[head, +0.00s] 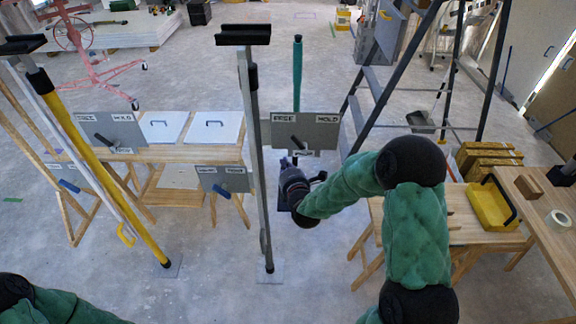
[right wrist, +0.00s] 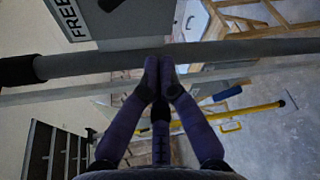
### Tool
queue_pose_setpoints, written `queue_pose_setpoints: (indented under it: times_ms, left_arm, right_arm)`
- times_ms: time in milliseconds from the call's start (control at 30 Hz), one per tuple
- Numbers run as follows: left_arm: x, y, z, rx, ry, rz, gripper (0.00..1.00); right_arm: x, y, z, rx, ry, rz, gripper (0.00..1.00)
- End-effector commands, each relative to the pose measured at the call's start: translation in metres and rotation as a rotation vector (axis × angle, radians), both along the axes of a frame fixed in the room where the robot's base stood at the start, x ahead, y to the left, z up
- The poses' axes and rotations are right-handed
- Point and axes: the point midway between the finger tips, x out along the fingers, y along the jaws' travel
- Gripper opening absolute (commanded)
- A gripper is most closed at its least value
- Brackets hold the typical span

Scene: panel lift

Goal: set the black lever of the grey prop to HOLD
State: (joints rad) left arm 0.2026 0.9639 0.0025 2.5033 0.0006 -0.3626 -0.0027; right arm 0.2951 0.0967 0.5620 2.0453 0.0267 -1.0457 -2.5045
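The grey prop (head: 250,130) stands upright in mid view, with a black head on top and a flat foot on the floor. Just right of its pole is a grey plate (head: 320,137) marked FREE on the left and HOLD on the right. A short black lever (head: 297,142) lies slanted on the plate below the words; its exact setting is hard to tell. My right gripper (head: 290,163) is below the plate, close to the pole. In the right wrist view its fingertips (right wrist: 160,75) meet in front of the pole, apart from the lever (right wrist: 110,4). My left gripper is out of view.
A yellow prop (head: 97,160) leans at left. Other plates (head: 112,133) with levers stand nearby, one with a blue lever (head: 221,188). A teal pole (head: 297,75) rises behind the plate.

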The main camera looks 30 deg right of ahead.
Motion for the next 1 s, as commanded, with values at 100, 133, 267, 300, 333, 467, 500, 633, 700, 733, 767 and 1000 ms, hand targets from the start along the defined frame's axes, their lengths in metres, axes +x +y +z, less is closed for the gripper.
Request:
queue_pose_setpoints:
  times_ms: [100,133,267,300,333,467,500,633,700,733,767,1000]
  left_arm:
    - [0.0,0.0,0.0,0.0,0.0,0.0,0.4]
    - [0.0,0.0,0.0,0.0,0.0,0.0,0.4]
    - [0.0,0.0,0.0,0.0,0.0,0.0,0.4]
    - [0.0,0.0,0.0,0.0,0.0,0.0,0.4]
    - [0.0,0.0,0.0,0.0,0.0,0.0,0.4]
    - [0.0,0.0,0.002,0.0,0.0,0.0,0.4]
    - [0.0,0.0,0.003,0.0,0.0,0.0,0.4]
    - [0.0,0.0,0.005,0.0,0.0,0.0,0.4]
    - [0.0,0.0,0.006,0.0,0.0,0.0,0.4]
    - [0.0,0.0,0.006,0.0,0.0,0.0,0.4]
    - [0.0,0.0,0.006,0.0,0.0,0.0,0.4]
    - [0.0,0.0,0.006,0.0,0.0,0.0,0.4]
  right_arm:
    - [0.02,-0.005,-0.005,0.0,0.0,0.0,0.0]
    - [0.025,-0.007,-0.006,0.0,0.001,0.0,0.0]
    - [0.043,-0.012,-0.009,0.0,0.0,0.0,0.0]
    - [0.049,-0.013,-0.011,0.0,0.0,0.0,0.0]
    - [0.053,-0.015,-0.011,0.0,0.0,0.0,0.0]
    - [0.061,-0.023,-0.008,0.0,-0.001,-0.003,0.0]
    - [0.057,-0.028,-0.004,-0.001,-0.001,-0.004,0.0]
    - [0.051,-0.037,0.004,0.0,-0.002,-0.003,0.0]
    - [0.048,-0.041,0.007,0.0,-0.001,-0.002,0.0]
    - [0.047,-0.042,0.008,0.001,0.0,-0.002,0.0]
    - [0.046,-0.043,0.009,0.001,0.0,-0.002,0.0]
    - [0.045,-0.045,0.01,0.0,0.0,0.001,0.0]
